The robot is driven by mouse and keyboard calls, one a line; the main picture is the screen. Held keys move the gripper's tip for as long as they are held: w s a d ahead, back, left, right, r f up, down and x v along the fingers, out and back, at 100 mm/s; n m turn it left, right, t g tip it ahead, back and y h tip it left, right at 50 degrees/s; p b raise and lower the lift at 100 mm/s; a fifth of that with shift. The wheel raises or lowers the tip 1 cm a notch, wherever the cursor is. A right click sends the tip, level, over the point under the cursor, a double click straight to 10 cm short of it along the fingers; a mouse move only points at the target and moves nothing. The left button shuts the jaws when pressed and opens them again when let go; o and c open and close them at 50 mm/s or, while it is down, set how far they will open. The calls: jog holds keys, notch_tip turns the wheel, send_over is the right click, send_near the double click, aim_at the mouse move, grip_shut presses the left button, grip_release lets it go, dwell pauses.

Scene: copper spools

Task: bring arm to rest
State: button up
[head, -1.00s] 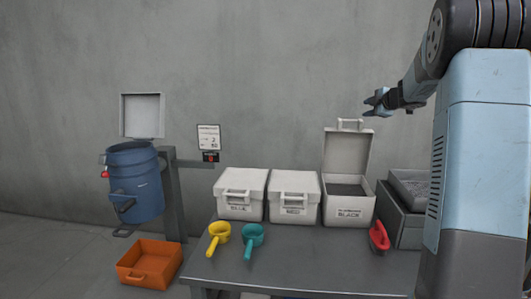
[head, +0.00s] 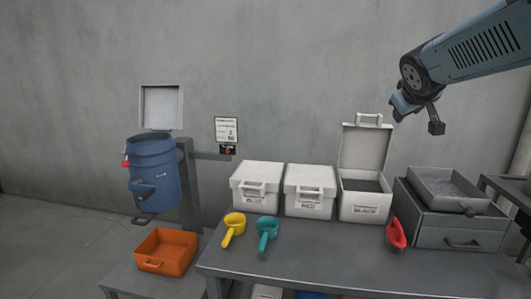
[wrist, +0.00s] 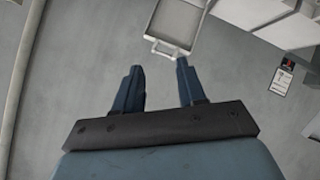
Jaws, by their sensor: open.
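My gripper (head: 398,106) is at the upper right of the head view, above and right of the open lid of the box marked black (head: 365,207). Part of it is hidden behind my wrist there. In the wrist view my gripper (wrist: 160,88) shows two dark blue fingers spread apart with nothing between them. Beyond the fingertips the wrist view shows a pale lid with a handle (wrist: 167,48), apart from the fingers. My arm reaches in from the right edge of the head view, clear of the table.
The grey table (head: 330,255) holds two closed white boxes (head: 257,187), a yellow scoop (head: 233,228), a teal scoop (head: 267,231), a red scoop (head: 396,234) and a grey tray unit (head: 455,230). A blue drum (head: 153,175) and orange bin (head: 166,250) stand left. The air above the closed boxes is free.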

jog(key=s+a+f+m+g+y, duration=0.1)
jog(key=s+a+f, duration=0.4)
jog(key=s, duration=0.5)
jog(key=s+a+f+m+g+y, duration=0.1)
jog(key=s+a+f+g+y, duration=0.2)
jog(key=s+a+f, duration=0.3)
jog(key=s+f+g, duration=0.1)
jog(key=s+f, duration=0.1)
jog(key=s, duration=0.3)
jog(key=shift+s+a+m, duration=0.2)
jog(key=shift+s+m, duration=0.05)
jog(key=shift+m, duration=0.05)
